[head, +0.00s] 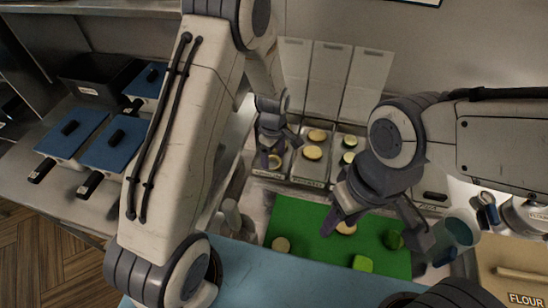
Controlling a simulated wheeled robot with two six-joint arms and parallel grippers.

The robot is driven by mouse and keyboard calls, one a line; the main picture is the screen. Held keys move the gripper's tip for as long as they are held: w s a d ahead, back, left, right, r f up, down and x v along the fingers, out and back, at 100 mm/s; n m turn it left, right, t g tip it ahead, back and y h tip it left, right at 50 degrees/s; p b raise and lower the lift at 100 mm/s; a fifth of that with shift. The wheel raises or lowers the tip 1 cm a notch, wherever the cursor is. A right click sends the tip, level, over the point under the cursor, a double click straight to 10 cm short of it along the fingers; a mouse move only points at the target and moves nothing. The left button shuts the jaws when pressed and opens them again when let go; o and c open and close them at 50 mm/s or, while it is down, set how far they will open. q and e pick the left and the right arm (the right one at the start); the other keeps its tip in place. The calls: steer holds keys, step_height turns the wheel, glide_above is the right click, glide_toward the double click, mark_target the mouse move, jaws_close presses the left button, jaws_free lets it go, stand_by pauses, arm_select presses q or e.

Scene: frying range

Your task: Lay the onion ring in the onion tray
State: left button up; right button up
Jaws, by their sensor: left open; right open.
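A pale, ring-like piece (275,161), probably the onion ring, lies in the leftmost tray (273,174) of the row against the wall. My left gripper (271,154) is open, pointing down right at this piece and partly covering it; I cannot tell whether they touch. The tray labels are too small to read, so I cannot confirm which is the onion tray. My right gripper (376,238) is open, its fingers spread above the green board (310,218). A round tan piece (346,228) shows between its fingers, lower down.
The green board also holds a tan round (281,244) and green pieces (362,263). The middle tray (308,181) holds several tan rounds. A teal cup (457,232) and flour box (515,270) are at right.

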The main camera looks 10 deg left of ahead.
arm_select(q)
step_height(320, 180, up, 10)
steer(key=b, duration=0.2)
steer(key=shift+r, duration=0.25)
